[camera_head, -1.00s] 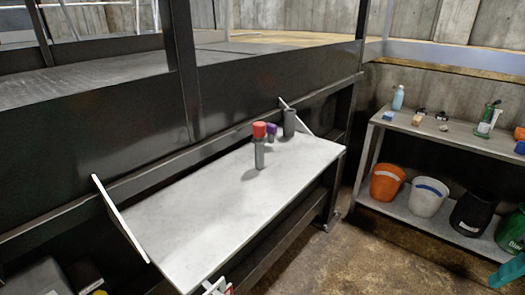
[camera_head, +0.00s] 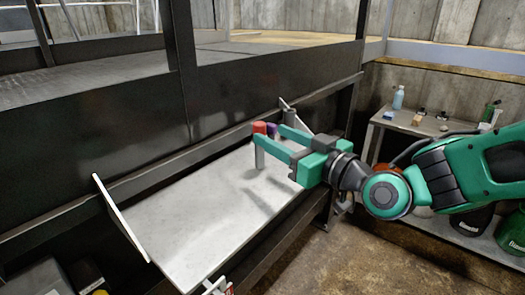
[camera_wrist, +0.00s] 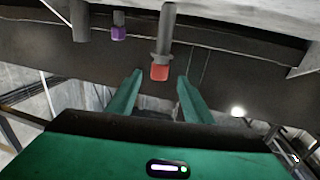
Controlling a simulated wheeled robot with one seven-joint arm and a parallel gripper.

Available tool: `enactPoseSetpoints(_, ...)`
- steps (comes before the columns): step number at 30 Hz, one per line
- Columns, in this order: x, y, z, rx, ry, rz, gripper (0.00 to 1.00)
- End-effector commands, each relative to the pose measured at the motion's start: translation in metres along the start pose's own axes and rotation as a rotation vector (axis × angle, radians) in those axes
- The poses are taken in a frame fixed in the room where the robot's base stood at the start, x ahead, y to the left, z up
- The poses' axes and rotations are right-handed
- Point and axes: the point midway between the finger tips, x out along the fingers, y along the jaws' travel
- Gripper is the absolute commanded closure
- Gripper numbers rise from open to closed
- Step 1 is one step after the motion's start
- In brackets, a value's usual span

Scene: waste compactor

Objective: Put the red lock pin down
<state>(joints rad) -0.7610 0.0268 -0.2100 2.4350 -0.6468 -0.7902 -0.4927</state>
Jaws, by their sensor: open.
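The red lock pin (camera_head: 260,128) has a red cap on a grey shaft and stands upright on the pale shelf (camera_head: 190,225). In the wrist view, which sees the shelf upside down, the red cap (camera_wrist: 159,72) lies between the lines of my two fingers, near their tips. My gripper (camera_head: 270,135) is open and level, with its fingers reaching left toward the pin's upper part. The near finger hides part of the shaft in the head view. I cannot tell whether a finger touches the pin.
A purple-capped piece (camera_wrist: 118,28) and a grey cylinder (camera_wrist: 79,20) stand close to the pin. A dark frame wall (camera_head: 90,140) backs the shelf. A side bench (camera_head: 425,125) with bottles is at right. The shelf's left part is clear.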

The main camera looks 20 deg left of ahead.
Motion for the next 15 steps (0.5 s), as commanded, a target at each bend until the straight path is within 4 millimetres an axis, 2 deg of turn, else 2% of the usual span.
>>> enactPoseSetpoints(7,0.036,0.000,0.000,-0.002,0.001,-0.001,0.54)
enactPoseSetpoints(15,0.055,0.001,-0.001,-0.001,0.000,0.001,0.54)
